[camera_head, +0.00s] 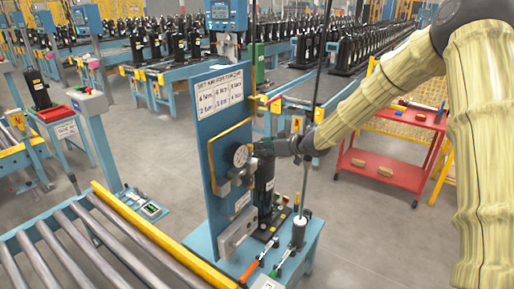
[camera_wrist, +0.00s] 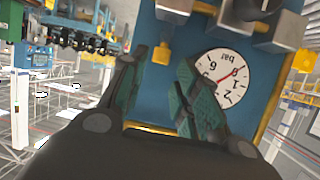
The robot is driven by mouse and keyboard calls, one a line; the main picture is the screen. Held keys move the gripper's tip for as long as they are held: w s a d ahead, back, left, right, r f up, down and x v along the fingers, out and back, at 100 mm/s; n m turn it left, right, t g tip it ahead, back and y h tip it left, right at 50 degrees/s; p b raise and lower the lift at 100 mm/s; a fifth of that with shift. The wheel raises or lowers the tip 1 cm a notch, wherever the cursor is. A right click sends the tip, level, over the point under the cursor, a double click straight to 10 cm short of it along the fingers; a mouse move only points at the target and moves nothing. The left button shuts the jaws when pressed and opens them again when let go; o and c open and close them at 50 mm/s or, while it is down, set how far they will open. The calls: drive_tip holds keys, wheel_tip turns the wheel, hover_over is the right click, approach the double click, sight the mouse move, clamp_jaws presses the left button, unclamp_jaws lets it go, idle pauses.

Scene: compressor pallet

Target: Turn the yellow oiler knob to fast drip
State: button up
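A small yellow knob (camera_wrist: 163,53) shows in the wrist view on the blue panel (camera_wrist: 150,100), beside the round white gauge (camera_wrist: 225,77). The wrist picture is upside down, with the gauge lettering inverted. My gripper (camera_wrist: 162,75) is open, its green-padded fingers spread with the knob showing between and just past the tips. I cannot tell whether either finger touches it. In the head view my gripper (camera_head: 262,151) is at the panel's right side, close to the gauge (camera_head: 240,155). The knob is not visible there and seems hidden by the gripper.
A yellow pipe (camera_head: 210,160) runs along the panel edge beside the gauge. Metal blocks (camera_wrist: 281,30) and a dark cylinder sit close to the knob. A roller conveyor (camera_head: 60,250) with a yellow rail is at front left. A red cart (camera_head: 380,168) stands at right.

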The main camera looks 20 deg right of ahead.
drive_tip(key=v, duration=0.6)
drive_tip(key=shift+s+d+r, duration=0.15)
drive_tip(key=shift+d, duration=0.05)
